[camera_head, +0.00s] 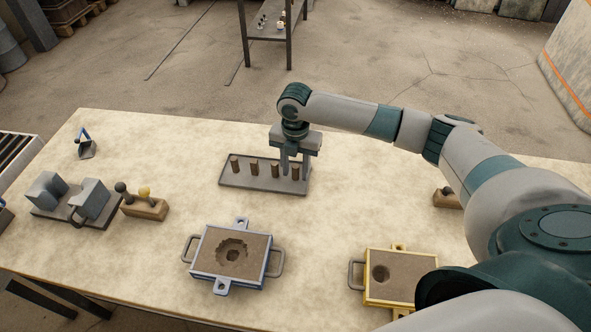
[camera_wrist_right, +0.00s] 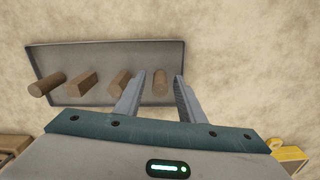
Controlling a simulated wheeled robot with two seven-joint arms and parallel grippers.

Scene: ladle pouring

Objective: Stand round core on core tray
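The grey core tray (camera_head: 262,189) lies on the table and holds several brown cores standing in a row. It also shows in the right wrist view (camera_wrist_right: 105,50). A round core (camera_wrist_right: 160,83) at one end of the row sits between the fingers of my right gripper (camera_wrist_right: 160,78), with gaps visible on both sides. The gripper (camera_head: 294,170) is open over the tray's right end in the head view. Another round core (camera_wrist_right: 47,83) stands at the other end, with two squarish cores (camera_wrist_right: 80,83) (camera_wrist_right: 118,80) between. My left gripper is not in view.
A blue-rimmed sand mould (camera_head: 232,251) and a yellow-rimmed sand mould (camera_head: 402,275) stand nearer the front. A wooden block with two knobbed tools (camera_head: 145,205) and grey blocks on a plate (camera_head: 68,200) stand left. The table is clear around the tray.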

